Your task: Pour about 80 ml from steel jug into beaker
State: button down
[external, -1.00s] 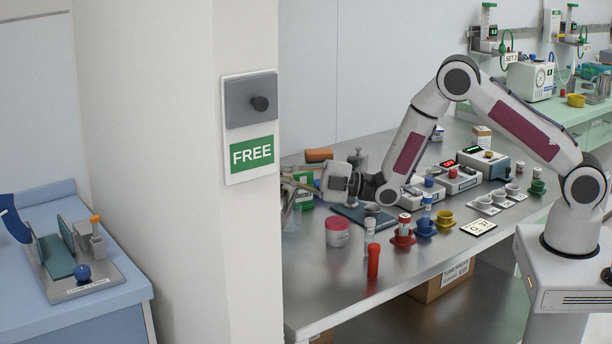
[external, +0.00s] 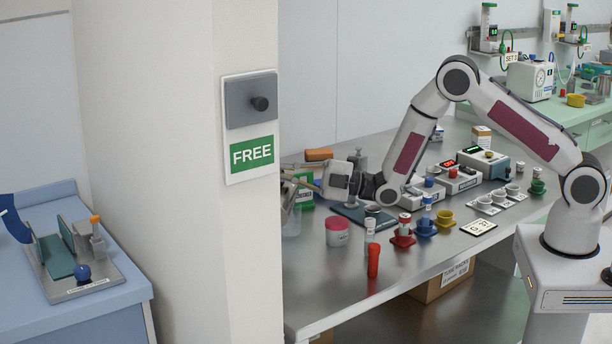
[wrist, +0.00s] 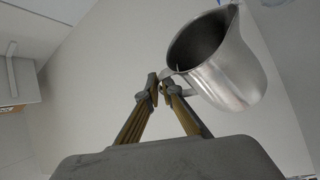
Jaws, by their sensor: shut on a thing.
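The steel jug (wrist: 228,78) shows in the wrist view. It is tilted, and its open mouth faces the upper left of that view. My gripper (wrist: 160,84) is shut on its handle, with the fingertips close to the jug's side. In the external view my gripper (external: 306,184) reaches left over the bench to the edge of the pillar, which hides much of the jug. A clear vessel (external: 291,224), likely the beaker, stands below, partly hidden by the pillar. No liquid stream or fill level can be made out.
The pillar (external: 190,150) blocks the left end of the bench. The front of the steel bench (external: 325,290) is clear.

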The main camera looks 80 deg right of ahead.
jog(key=shift+s+d+r+m, duration=0.1)
jog(key=shift+d+r+m, duration=0.1)
jog(key=shift+d+m, duration=0.3)
dwell(0.4)
jog(key=shift+t+h, duration=0.3)
jog(key=shift+a, duration=0.1)
jog(key=a+n, duration=0.1)
jog(key=a+f+n+g, duration=0.1)
jog(key=a+n+y, duration=0.1)
jog(key=a, duration=0.1)
jog(key=shift+w+f+n, duration=0.25)
jog(key=shift+w+n, duration=0.05)
jog(key=shift+w, duration=0.05)
jog(key=shift+a+n+g, duration=0.35)
jog(key=shift+n+g, duration=0.05)
jog(key=shift+n, duration=0.2)
jog(key=shift+w+a, duration=0.1)
jog(key=shift+a, duration=0.05)
jog(key=shift+a+r+n, duration=0.1)
jog(key=shift+a+n, duration=0.05)
jog(key=shift+n, duration=0.25)
jog(key=shift+a+f+n+g, duration=0.25)
jog(key=shift+f+n+g, duration=0.15)
jog(key=shift+g, duration=0.1)
jog(key=shift+w+a+f, duration=0.1)
jog(key=shift+a+f, duration=0.05)
dwell(0.6)
